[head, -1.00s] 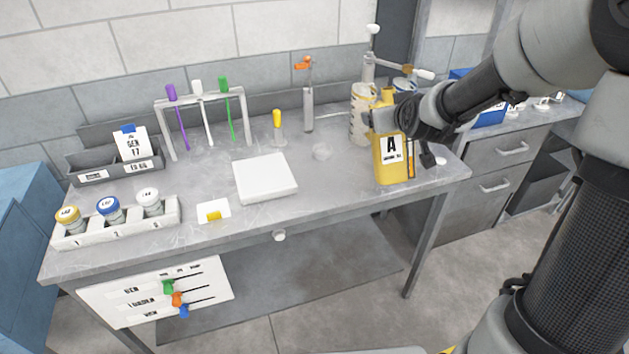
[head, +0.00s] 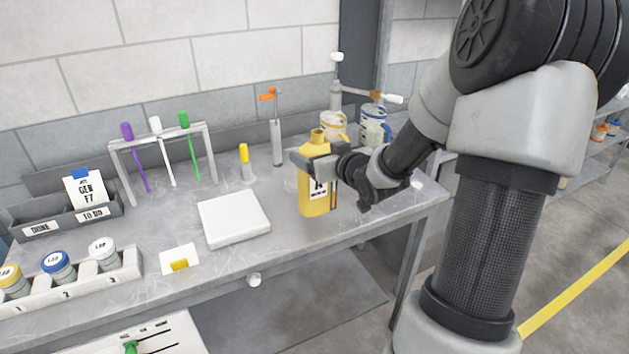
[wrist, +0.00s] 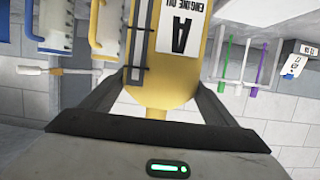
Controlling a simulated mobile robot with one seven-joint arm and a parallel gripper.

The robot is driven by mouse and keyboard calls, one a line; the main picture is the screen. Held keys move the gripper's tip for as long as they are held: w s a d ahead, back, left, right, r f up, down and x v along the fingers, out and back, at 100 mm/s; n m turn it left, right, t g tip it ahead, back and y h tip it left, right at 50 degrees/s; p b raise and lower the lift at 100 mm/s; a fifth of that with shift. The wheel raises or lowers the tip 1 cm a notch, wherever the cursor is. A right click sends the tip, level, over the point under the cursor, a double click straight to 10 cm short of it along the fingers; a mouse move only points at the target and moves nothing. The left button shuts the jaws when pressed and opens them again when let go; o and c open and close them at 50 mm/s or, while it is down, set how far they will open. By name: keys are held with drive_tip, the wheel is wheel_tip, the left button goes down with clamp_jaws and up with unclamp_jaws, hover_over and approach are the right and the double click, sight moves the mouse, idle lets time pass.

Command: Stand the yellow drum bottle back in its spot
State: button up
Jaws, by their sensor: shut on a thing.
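The yellow drum bottle (head: 314,203) has a white label with a large A and "ENGINE OIL", which reads clearly in the wrist view (wrist: 180,75). My gripper (head: 322,160) is shut on the bottle's upper part, below its cap. The bottle is about upright over the right part of the bench; I cannot tell whether its base touches the bench top. In the wrist view, the two fingers of my gripper (wrist: 160,105) lie on either side of the bottle. A white card with a yellow mark (head: 180,261) lies near the bench's front edge.
A white square pad (head: 233,218) lies left of the bottle. A rack with purple, white and green sticks (head: 160,137) stands behind. Two jugs (head: 372,128) and an orange-handled tool (head: 276,140) stand at the back. Jars in a tray (head: 80,281) are front left.

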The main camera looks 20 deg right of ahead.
drive_tip(key=shift+w+f+b, duration=0.1)
drive_tip(key=shift+f+b, duration=0.25)
drive_tip(key=shift+f, duration=1.8)
drive_tip(key=shift+f, duration=0.2)
drive_tip(key=o, duration=2.1)
drive_tip(key=p+v, duration=0.1)
drive_tip(key=v, duration=1.1)
drive_tip(key=shift+r, duration=0.15)
drive_tip(key=shift+a, duration=0.1)
